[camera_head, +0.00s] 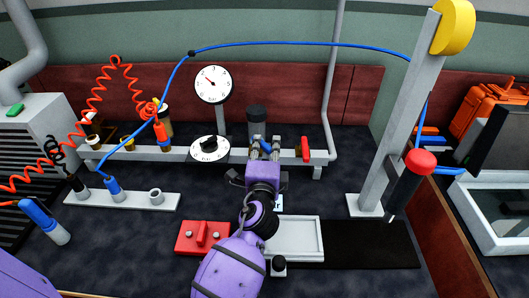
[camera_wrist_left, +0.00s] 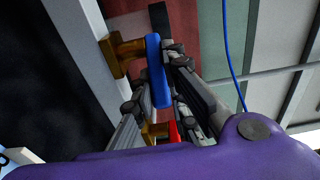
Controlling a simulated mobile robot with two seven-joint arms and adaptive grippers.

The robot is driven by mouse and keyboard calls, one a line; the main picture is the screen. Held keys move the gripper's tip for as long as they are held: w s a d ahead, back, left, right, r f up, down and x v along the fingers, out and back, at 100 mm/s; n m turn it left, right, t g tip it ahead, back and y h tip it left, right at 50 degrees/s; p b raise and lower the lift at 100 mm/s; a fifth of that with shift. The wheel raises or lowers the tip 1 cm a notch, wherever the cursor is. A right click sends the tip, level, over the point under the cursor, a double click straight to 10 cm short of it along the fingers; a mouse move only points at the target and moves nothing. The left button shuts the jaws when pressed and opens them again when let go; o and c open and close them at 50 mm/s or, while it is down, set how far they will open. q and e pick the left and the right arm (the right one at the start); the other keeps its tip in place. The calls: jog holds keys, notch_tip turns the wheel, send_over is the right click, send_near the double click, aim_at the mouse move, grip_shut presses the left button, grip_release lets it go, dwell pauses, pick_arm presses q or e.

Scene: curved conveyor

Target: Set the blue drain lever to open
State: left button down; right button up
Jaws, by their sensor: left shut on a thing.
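The blue drain lever (camera_wrist_left: 157,70) shows in the left wrist view as a blue bar beside a brass fitting on the pale manifold rail. In the head view the lever is mostly hidden by my left gripper (camera_head: 265,145), which reaches to the rail from the front. My left gripper is shut on the lever, with its fingers on either side of the blue bar. The brass fitting (camera_wrist_left: 122,50) shows beside the lever in the left wrist view. I cannot tell the lever's exact setting. My right gripper is not in view.
A red lever (camera_head: 305,148) stands on the rail just right of my gripper. A white dial (camera_head: 209,148) and a round gauge (camera_head: 213,84) are to the left. A red block (camera_head: 203,237) and a pale tray (camera_head: 296,238) lie in front. A grey post (camera_head: 404,110) stands at the right.

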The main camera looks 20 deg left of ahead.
pick_arm(q)
jog(key=shift+w+d+f+n+g+y+b, duration=0.15)
jog(key=shift+n+g+y+b, duration=0.15)
jog(key=shift+n+y+b, duration=0.25)
jog(key=c, duration=1.7)
grip_release()
jog(key=v, duration=1.2)
